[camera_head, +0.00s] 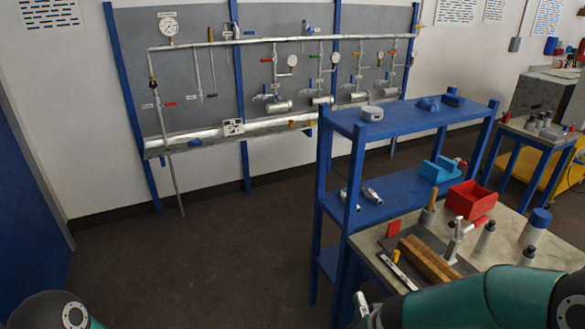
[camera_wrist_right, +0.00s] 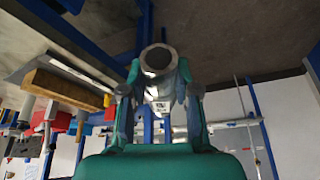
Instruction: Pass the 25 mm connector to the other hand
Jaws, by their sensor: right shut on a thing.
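My right gripper (camera_wrist_right: 160,92) is shut on a grey metal connector (camera_wrist_right: 158,62) with a round open end and a small label below it. In the right wrist view the connector sits between the two fingers, its open end showing beyond them. In the head view a pale metal end (camera_head: 361,304) shows at the tip of my right arm, beside the workbench's front left corner. Its size marking cannot be read. Two similar metal fittings (camera_head: 372,196) lie on the middle shelf. Only a link of my left arm shows at the bottom left; its gripper is out of view.
The blue shelf rack (camera_head: 400,121) stands just beyond my right arm. The workbench (camera_head: 505,227) holds a red bin (camera_head: 470,199), wooden blocks (camera_head: 431,259), and several cylinders. A pipe panel (camera_head: 190,75) lines the back wall. The dark floor (camera_head: 200,260) at left and centre is clear.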

